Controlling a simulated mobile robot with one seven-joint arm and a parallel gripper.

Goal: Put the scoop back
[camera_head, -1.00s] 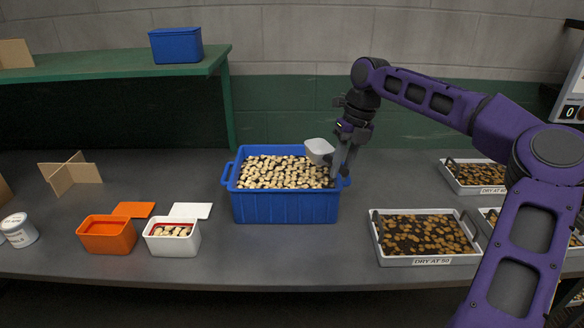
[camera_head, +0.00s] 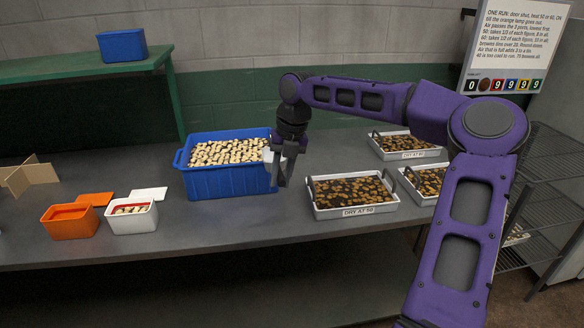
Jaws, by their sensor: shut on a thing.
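My gripper (camera_head: 283,180) is shut on the pale scoop (camera_head: 268,158) at the right end of the blue bin (camera_head: 228,183). The scoop is small in view and partly hidden behind my gripper. It overlaps the bin's right rim and wall in the picture; I cannot tell whether it touches them. The bin holds many pale pieces. My gripper points downward, just right of the bin.
An orange box (camera_head: 68,222) and a white box (camera_head: 133,218) stand open at the left. A tray labelled DRY AT 50 (camera_head: 352,211) is at the right, with more trays behind. A wire rack (camera_head: 553,180) stands far right. Bare bench lies in front of the bin.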

